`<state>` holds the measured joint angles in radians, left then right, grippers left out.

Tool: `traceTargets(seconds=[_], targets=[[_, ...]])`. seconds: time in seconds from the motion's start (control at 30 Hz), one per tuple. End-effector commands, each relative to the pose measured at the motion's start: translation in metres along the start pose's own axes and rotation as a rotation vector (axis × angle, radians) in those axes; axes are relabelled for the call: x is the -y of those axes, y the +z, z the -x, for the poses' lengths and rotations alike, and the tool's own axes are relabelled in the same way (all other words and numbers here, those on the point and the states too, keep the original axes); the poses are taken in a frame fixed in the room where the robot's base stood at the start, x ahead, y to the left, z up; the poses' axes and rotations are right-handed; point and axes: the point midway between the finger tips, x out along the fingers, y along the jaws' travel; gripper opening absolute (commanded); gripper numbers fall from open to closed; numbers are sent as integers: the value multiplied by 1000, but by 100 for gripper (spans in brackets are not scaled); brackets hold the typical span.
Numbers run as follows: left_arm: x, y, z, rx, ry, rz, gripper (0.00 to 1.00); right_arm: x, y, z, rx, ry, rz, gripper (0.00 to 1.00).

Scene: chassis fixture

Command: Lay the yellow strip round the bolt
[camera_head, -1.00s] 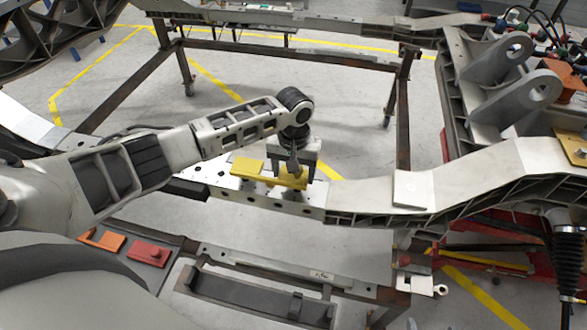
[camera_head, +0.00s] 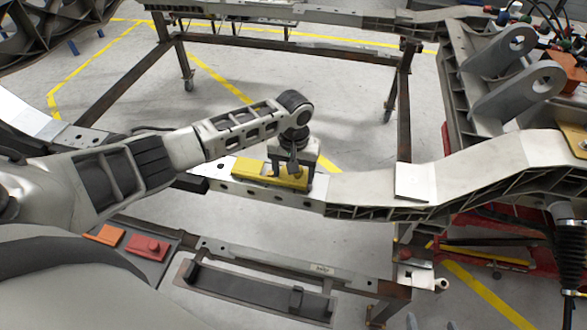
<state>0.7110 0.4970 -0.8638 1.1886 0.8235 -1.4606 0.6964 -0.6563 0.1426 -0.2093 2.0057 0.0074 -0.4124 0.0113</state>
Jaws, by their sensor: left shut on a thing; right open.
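The yellow strip (camera_head: 252,167) lies along the top of the grey chassis beam (camera_head: 240,189), flat or nearly flat on it. A small light gap shows near the strip's middle. My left gripper (camera_head: 292,170) reaches down from above and is shut on the strip near its right part. I cannot make out the bolt clearly; the gripper and strip cover that part of the beam, so I cannot tell whether the strip is round it. My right gripper does not show in the head view.
The beam runs on to the right with a raised plate (camera_head: 413,182) on it. Grey lugs (camera_head: 520,90) stand at the upper right. An orange block (camera_head: 105,235) and a red block (camera_head: 147,246) lie on a dark tray at the lower left.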

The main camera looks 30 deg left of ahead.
Motion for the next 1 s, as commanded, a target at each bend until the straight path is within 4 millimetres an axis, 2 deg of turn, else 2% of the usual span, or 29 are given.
traceTargets(seconds=[0.43, 0.47, 0.5, 0.53, 1.0], targets=[[0, 0, -6, 0, 0, 0, 39, 0, 2, -2, 0, 0, 0, 62], [0, 0, -6, 0, 0, 0, 75, 0, 2, -2, 0, 0, 0, 62], [0, 0, -6, 0, 0, 0, 86, 0, 2, -2, 0, 0, 0, 62], [0, 0, -6, 0, -1, 0, 92, 0, 2, -2, 0, 0, -1, 62], [6, 0, -7, 2, -14, 6, 92, 0, 2, -2, 0, 0, -1, 62]])
